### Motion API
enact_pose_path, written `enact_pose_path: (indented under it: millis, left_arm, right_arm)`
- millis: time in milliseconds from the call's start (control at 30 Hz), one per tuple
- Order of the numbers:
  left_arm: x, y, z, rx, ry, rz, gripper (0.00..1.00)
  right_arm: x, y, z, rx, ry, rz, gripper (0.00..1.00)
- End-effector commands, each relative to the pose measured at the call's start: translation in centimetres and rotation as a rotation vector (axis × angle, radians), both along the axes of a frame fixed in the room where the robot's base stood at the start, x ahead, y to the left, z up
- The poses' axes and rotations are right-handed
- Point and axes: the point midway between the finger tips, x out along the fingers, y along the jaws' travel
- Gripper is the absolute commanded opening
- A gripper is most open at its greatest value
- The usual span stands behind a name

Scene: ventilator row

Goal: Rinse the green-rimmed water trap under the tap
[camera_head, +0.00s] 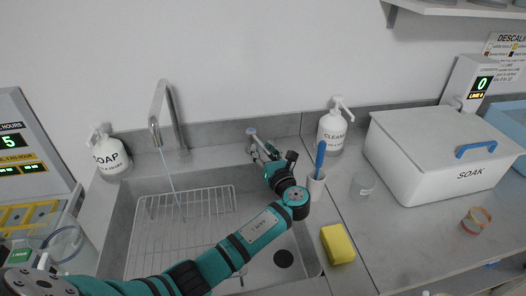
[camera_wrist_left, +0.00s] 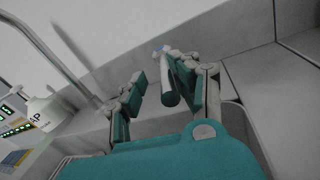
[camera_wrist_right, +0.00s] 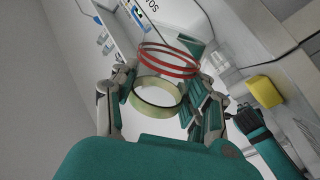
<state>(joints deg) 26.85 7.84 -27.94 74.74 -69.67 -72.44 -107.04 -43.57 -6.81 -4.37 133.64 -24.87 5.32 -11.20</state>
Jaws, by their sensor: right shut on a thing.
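The green-rimmed water trap (camera_wrist_right: 157,97) shows in the right wrist view as a pale yellow-green ring. It sits between the fingers of my right gripper (camera_wrist_right: 155,92), shut on it. Red rings (camera_wrist_right: 168,60) show just beyond; I cannot tell whether they belong to it. The tap (camera_head: 163,110) stands behind the sink, with a thin stream of water falling from it. My left gripper (camera_head: 265,155) is open around the tap's lever (camera_head: 252,133). In the left wrist view the lever (camera_wrist_left: 168,92) lies between the fingers, close to the right one.
The steel sink (camera_head: 120,235) holds a wire rack (camera_head: 150,240). A soap bottle (camera_head: 108,157), cleaner bottle (camera_head: 331,130), brush holder (camera_head: 316,190) and yellow sponge (camera_head: 338,245) stand around it. A clear cup (camera_head: 362,184), red-banded cup (camera_head: 476,221) and SOAK box (camera_head: 430,185) are at right.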

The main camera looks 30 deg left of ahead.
Motion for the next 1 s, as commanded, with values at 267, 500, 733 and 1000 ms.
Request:
enact_pose_path:
  millis: [267,500,733,1000]
  left_arm:
    - [-0.3,-0.7,-0.2,-0.003,0.003,-0.008,0.36]
    - [-2.8,-3.2,-0.2,-0.004,0.002,-0.005,0.36]
    - [-4.7,-5.1,-0.1,-0.003,0.001,-0.003,0.36]
    - [-5.1,-5.4,-0.1,-0.001,0.0,0.0,0.36]
  right_arm:
    - [0.0,0.0,0.0,0.0,0.0,0.0,0.18]
    - [0.0,0.0,0.0,0.0,0.0,0.0,0.18]
    - [0.0,0.0,0.0,0.0,0.0,0.0,0.18]
    - [0.0,0.0,0.0,0.0,0.0,0.0,0.18]
